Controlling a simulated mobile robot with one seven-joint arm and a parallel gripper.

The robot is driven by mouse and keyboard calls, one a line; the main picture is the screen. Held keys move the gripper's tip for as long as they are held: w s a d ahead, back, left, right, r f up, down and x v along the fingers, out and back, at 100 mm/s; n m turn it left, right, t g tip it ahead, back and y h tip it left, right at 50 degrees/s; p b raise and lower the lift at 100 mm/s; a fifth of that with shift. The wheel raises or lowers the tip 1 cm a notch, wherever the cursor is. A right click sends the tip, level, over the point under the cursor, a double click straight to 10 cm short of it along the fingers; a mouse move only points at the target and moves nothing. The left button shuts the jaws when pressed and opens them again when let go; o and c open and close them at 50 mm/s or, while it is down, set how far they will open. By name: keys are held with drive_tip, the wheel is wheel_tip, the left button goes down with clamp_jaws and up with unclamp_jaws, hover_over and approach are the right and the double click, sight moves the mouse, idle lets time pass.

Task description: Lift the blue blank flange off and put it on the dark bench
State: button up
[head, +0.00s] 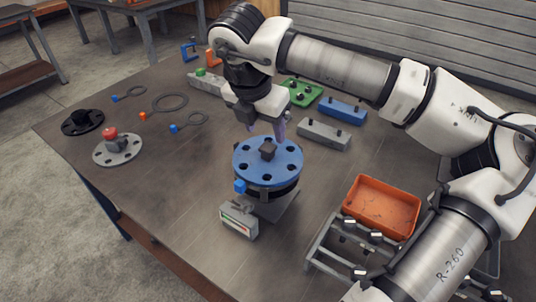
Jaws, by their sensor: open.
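The blue blank flange (283,175) lies flat on top of a dark pipe stub near the middle of the bench. It has several bolt holes around its rim and a dark square knob (267,150) at its centre. My gripper (265,132) points down just above the back of the flange, with its fingers apart and nothing visible between them. The fingertips look close to the knob, but whether they touch anything cannot be told. The dark bench (185,210) carries everything here.
An orange bin (382,207) and a grey rack (335,250) are at right. Grey (324,134) and blue (342,110) blocks lie behind. A red-knobbed grey flange (118,148) is at left. The front-left bench is clear.

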sight(268, 146)
drive_tip(key=shift+p+x, duration=1.2)
drive_tip(key=shift+x, duration=1.55)
drive_tip(key=shift+s+a, duration=0.1)
drive_tip(key=shift+a, duration=0.05)
drive_tip(key=shift+c, duration=0.3)
clamp_jaws()
